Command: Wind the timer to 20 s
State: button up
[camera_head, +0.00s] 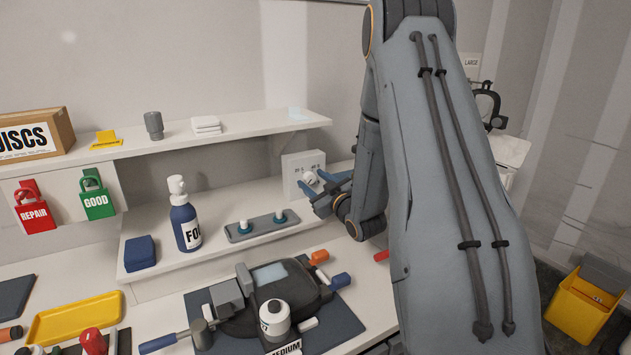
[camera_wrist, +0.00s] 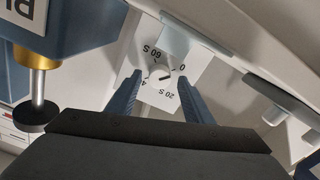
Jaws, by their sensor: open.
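The timer is a small white box (camera_head: 291,180) at the right end of the bench shelf. Its white face (camera_wrist: 193,66) shows in the wrist view with 60 S, 0, 20 S and a partly hidden mark starting with 4. The round white knob (camera_head: 308,178) sits at its centre, and in the wrist view the knob (camera_wrist: 158,73) carries a dark pointer line; its exact reading is too small to tell. My gripper (camera_head: 315,184) is open, and in the wrist view its blue fingers (camera_wrist: 159,79) stand on either side of the knob, with visible gaps.
An upper shelf (camera_head: 240,137) runs above the timer. A grey tray (camera_head: 262,228) with two small white-topped pieces and a blue bottle (camera_head: 185,222) stand left of it. A dark device (camera_head: 270,290) lies on the mat below. A blue body (camera_wrist: 62,22) is at the wrist view's upper left.

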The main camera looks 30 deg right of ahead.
jog(key=shift+d, duration=0.15)
jog(key=c, duration=1)
dwell(0.5)
jog(key=o, duration=1)
jog(key=s+b, duration=0.2)
jog(key=s, duration=0.4)
jog(key=shift+s+d, duration=0.1)
jog(key=shift+s, duration=0.1)
jog(key=shift+s+b, duration=0.35)
jog(key=shift+s, duration=0.4)
